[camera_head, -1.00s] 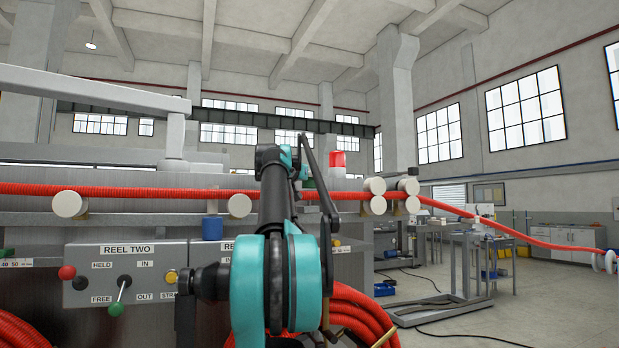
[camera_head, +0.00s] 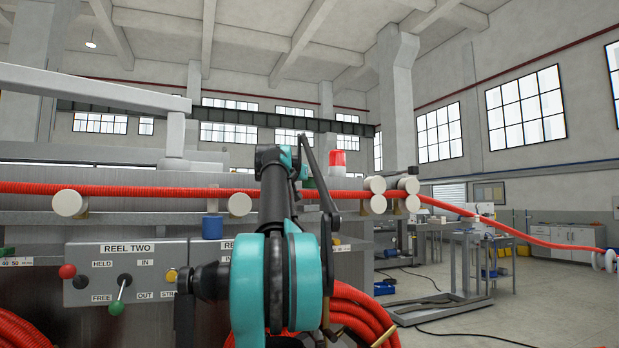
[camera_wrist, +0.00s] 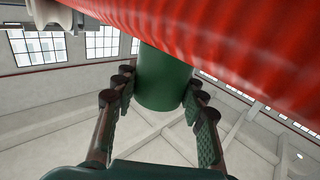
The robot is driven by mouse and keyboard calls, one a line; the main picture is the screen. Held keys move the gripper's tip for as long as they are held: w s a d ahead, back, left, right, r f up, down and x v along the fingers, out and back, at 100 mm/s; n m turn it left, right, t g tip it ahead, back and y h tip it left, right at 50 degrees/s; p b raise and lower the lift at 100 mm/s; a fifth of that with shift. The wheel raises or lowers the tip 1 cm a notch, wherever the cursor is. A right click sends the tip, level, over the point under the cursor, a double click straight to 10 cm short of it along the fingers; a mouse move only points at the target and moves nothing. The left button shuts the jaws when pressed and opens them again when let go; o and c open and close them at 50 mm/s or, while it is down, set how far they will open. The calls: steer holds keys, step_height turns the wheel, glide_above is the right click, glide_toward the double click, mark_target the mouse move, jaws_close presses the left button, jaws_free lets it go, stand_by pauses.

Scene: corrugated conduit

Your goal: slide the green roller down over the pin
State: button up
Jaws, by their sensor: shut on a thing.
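The green roller (camera_wrist: 163,85) is a plain dark green cylinder in the wrist view. My gripper (camera_wrist: 161,88) has one finger on each side of it and is shut on it. The red corrugated conduit (camera_wrist: 215,45) crosses close to the roller and covers its far end in this view. In the head view my gripper is mostly hidden behind my own arm, near the red conduit (camera_head: 120,190). A dark green patch (camera_head: 311,183) beside the arm is probably part of the roller. I cannot make out the pin for it in either view.
White round rollers (camera_head: 68,204) carry the conduit along the machine, with pairs (camera_head: 376,186) at right. A blue cylinder (camera_head: 212,227) stands below the conduit. The REEL TWO panel (camera_head: 125,270) has knobs and levers. A red beacon (camera_head: 337,163) stands behind.

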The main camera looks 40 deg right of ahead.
mark_target(307, 184)
steer(key=shift+f, duration=0.95)
steer(key=shift+f, duration=0.35)
steer(key=shift+f, duration=0.2)
stand_by(0.3)
steer(key=shift+f, duration=0.1)
